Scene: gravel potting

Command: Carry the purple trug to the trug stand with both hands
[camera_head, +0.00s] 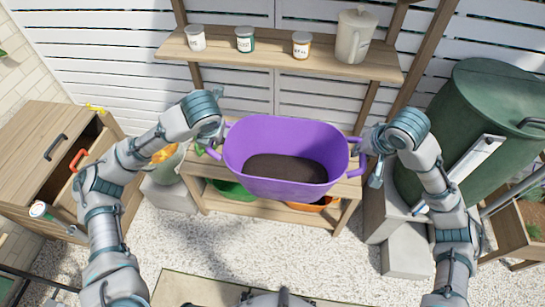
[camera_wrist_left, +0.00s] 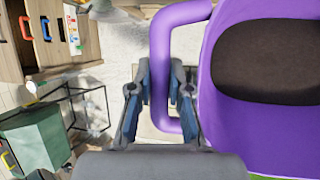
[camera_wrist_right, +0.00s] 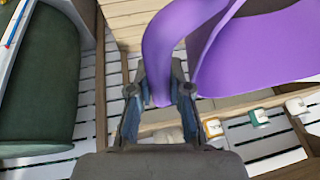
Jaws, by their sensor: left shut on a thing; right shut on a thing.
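The purple trug (camera_head: 287,137) is upright and roughly level in the head view, with dark soil (camera_head: 287,168) in it. My left gripper (camera_head: 217,138) is shut on its left handle, which also shows in the left wrist view (camera_wrist_left: 160,60). My right gripper (camera_head: 364,152) is shut on its right handle, which also shows in the right wrist view (camera_wrist_right: 157,58). The trug overlaps a low wooden bench (camera_head: 346,189) in the head view and hides much of its top. I cannot tell which piece of furniture is the trug stand, or whether the trug touches the bench.
A green bowl (camera_head: 233,190) and an orange bowl (camera_head: 312,205) are on the bench's lower level. A shelf (camera_head: 270,58) behind holds jars and a pitcher (camera_head: 355,36). A green barrel (camera_head: 487,110) stands right, a wooden cabinet (camera_head: 32,140) left. Gravel (camera_head: 270,245) in front is largely clear.

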